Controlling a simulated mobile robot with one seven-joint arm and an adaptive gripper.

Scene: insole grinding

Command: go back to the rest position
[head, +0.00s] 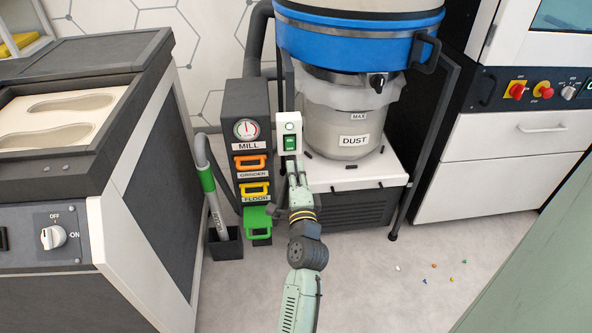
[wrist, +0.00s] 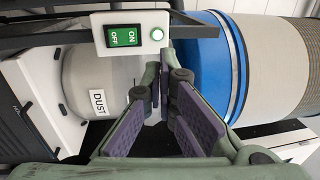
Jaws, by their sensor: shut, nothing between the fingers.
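My gripper (head: 297,170) is up in front of the dust collector, just below the white switch box (head: 289,133). In the wrist view its purple-padded fingers (wrist: 166,72) converge toward their tips, with nothing held. The switch box (wrist: 131,34) shows there with a green ON/OFF rocker and a round, pale green lamp. The fingertips look close below the box; I cannot tell whether they touch it. My arm reaches up from the bottom of the head view.
The dust collector has a blue ring (head: 350,45) and a clear DUST bin (head: 345,115). Left of it stands the MILL panel (head: 247,128) with orange, yellow and green handles. A dark machine (head: 150,150) is at left, a white cabinet (head: 515,150) at right. Small bits (head: 435,265) lie on open floor.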

